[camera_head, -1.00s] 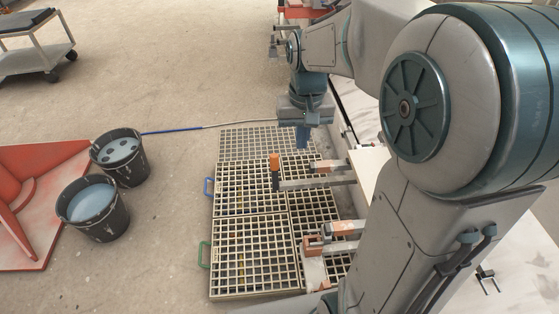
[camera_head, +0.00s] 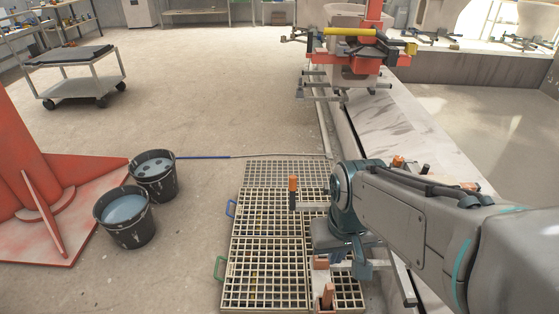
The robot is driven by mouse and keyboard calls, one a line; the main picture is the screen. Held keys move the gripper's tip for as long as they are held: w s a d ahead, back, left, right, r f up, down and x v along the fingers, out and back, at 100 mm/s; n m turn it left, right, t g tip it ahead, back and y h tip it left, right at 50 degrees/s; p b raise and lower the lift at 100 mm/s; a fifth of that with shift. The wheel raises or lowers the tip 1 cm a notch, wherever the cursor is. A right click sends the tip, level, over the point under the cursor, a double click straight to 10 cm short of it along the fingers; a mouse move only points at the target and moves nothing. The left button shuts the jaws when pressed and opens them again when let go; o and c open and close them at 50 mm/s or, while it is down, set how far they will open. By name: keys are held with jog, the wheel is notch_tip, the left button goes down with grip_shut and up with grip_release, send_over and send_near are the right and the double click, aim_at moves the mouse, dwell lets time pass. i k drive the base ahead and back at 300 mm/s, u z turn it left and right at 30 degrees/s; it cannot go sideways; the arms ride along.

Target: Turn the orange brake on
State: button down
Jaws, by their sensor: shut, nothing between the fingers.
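Several orange-ended fittings stand by the floor grating, and I cannot tell for sure which is the brake. One is an upright orange-tipped lever (camera_head: 293,190) on a grey bar at the middle of the grating. Others are a lower orange block (camera_head: 321,263) and an upright orange-brown piece (camera_head: 328,296) near the front. My gripper (camera_head: 364,272) is shut and empty, low over the right side of the grating, to the right of the lower orange block. Whether it touches anything is hard to tell. My arm hides part of the fittings behind it.
Two black buckets (camera_head: 126,216) stand left of the grating (camera_head: 265,248), beside a red flanged base (camera_head: 62,205). A blue hose end (camera_head: 203,157) lies behind. A red frame with a yellow bar (camera_head: 350,32) stands at the back. A grey trolley (camera_head: 75,75) is far left. Open floor lies between.

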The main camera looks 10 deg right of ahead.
aim_at(292, 179)
jog(key=u, duration=0.95)
jog(key=i, duration=0.5)
jog(key=z, duration=1.2)
